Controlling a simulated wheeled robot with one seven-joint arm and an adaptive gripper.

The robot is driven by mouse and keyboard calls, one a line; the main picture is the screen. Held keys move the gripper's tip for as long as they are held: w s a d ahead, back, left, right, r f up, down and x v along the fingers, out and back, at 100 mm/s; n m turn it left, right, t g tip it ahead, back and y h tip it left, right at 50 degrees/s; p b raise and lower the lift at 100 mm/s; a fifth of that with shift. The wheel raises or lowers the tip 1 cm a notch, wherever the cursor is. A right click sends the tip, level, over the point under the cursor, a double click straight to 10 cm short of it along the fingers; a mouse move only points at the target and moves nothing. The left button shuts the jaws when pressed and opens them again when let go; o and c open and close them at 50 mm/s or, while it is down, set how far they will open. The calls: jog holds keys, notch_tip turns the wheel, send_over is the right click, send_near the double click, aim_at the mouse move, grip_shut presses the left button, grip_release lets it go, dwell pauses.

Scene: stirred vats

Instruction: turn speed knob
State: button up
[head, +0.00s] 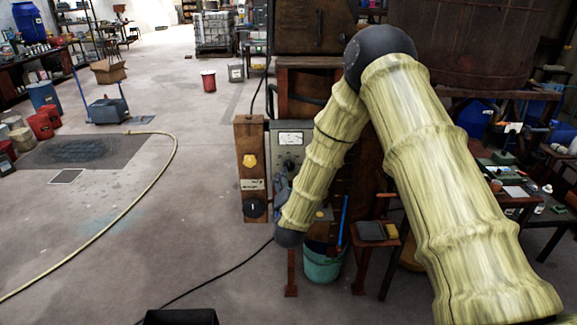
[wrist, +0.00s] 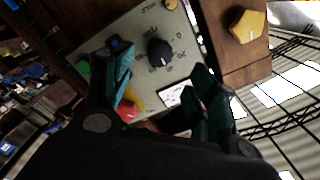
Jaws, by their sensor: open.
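A grey control panel (wrist: 150,28) fills the upper middle of the wrist view. On it is a round black knob (wrist: 160,53) with a light pointer line, with small marks around it; I take this as the speed knob. My gripper (wrist: 160,66) is open, with a dark teal finger on each side of the knob in the picture. I see no contact, and the gap in depth is hard to tell. In the head view the grey panel (head: 288,153) stands beside a wooden post, partly hidden by my arm.
The panel also bears a white meter (head: 291,139), a green button (wrist: 83,66) and a red-and-yellow control (wrist: 130,108). A wooden post (head: 250,215) carries a yellow knob (head: 249,161) and a black dial (head: 255,208). A teal bucket (head: 321,266) stands below.

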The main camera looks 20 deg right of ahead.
aim_at(288, 167)
jog(key=p+x, duration=0.3)
jog(key=x, duration=0.5)
jog(key=shift+w+d+f+p, duration=0.1)
jog(key=shift+w+p, duration=0.2)
jog(key=c, duration=1)
